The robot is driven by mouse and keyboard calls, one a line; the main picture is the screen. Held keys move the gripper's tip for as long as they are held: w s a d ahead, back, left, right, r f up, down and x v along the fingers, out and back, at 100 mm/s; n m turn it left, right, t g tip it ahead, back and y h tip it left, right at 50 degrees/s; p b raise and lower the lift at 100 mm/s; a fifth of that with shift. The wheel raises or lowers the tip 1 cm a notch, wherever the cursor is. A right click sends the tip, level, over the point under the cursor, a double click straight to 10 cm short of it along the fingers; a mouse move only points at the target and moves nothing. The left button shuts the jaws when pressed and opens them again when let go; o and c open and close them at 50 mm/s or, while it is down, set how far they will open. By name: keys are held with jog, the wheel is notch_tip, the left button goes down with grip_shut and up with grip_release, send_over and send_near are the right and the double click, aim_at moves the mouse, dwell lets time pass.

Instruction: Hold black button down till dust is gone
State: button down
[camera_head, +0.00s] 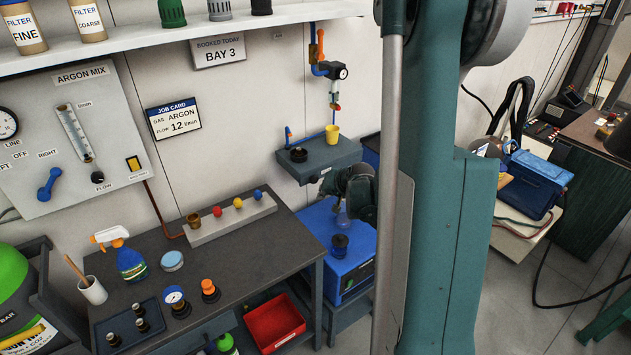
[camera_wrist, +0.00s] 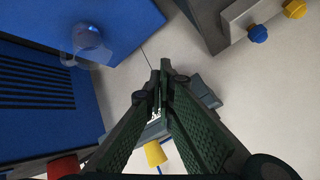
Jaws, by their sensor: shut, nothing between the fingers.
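My gripper (camera_wrist: 163,75) is shut with nothing between its fingers. In the head view my gripper (camera_head: 355,192) hangs above a blue machine (camera_head: 318,215), below and right of the grey wall shelf. A black round part (camera_head: 298,154) sits on that shelf; whether it is the black button I cannot tell. A black knob-like part (camera_head: 340,243) also shows on the blue machine. A clear cup-like part (camera_head: 343,217) shows just below my gripper; a clear cup (camera_wrist: 85,42) on a blue surface also shows in the wrist view. I cannot make out any dust.
The grey wall shelf (camera_head: 322,166) carries a yellow cup (camera_head: 332,133). Above it is a regulator (camera_head: 338,72) with a gauge. The dark workbench (camera_head: 240,250) holds a spray bottle (camera_head: 130,262) and a strip of coloured knobs (camera_head: 232,220). My arm column hides the middle right.

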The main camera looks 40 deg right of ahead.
jog(key=shift+w, duration=1.05)
jog(key=shift+w+b, duration=0.5)
jog(key=shift+w, duration=0.5)
dwell(2.0)
jog(key=shift+s, duration=0.15)
dwell(2.0)
jog(key=shift+s, duration=0.8)
jog(key=shift+s, duration=0.1)
jog(key=shift+s+b, duration=0.55)
jog(key=shift+s, duration=1.9)
